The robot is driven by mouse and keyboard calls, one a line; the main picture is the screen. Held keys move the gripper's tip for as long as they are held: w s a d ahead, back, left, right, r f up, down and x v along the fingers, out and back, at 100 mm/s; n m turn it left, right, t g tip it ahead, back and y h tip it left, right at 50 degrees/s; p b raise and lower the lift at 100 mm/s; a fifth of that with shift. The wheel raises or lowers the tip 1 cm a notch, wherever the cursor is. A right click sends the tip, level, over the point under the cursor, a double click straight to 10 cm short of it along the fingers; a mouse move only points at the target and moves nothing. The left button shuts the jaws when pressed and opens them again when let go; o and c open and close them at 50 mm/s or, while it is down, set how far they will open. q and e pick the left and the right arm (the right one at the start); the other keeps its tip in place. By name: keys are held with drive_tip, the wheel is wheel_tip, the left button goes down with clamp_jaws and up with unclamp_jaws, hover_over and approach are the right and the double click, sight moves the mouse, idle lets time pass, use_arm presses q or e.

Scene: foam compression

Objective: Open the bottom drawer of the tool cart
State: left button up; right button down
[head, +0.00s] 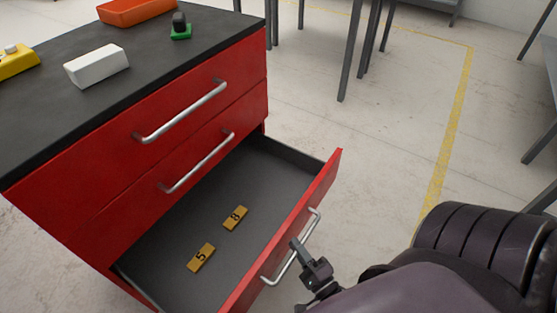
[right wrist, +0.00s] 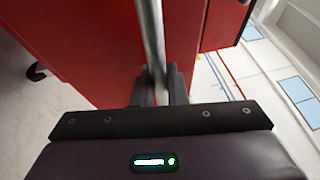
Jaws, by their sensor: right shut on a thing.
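The red tool cart (head: 60,200) stands at the left of the head view with a dark top. Its bottom drawer (head: 165,245) is pulled well out, and its grey inside shows. Two small orange-brown blocks lie in it, one marked 8 (head: 235,217) and one marked 5 (head: 201,257). My right gripper (head: 298,247) is at the silver handle (head: 273,281) of this drawer and shut on it. In the right wrist view the handle bar (right wrist: 152,35) runs between the fingers (right wrist: 160,88). My left gripper is in neither view.
The middle drawer (head: 110,215) and top drawer (head: 75,170) are shut. On the cart top are a white block (head: 97,66), a yellow thing (head: 17,62), an orange-red box (head: 135,9) and a green-based thing (head: 181,29). Grey table legs (head: 350,50) stand behind. Pale floor (head: 380,140) lies clear to the right.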

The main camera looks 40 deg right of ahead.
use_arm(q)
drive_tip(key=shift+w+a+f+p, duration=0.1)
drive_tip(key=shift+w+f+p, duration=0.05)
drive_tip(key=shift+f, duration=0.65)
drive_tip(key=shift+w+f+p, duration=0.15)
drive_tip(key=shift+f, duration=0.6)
use_arm(e)
drive_tip(key=shift+s+d, duration=0.3)
drive_tip(key=shift+s, duration=0.55)
drive_tip(key=shift+s+d, duration=0.3)
drive_tip(key=shift+s, duration=0.55)
drive_tip(key=c, duration=1.5)
unclamp_jaws()
drive_tip(key=shift+o, duration=0.2)
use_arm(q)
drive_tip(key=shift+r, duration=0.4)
use_arm(e)
drive_tip(key=s+f, duration=0.1)
drive_tip(key=s, duration=0.6)
drive_tip(key=shift+s+a+f, duration=0.2)
drive_tip(key=shift+s, duration=0.1)
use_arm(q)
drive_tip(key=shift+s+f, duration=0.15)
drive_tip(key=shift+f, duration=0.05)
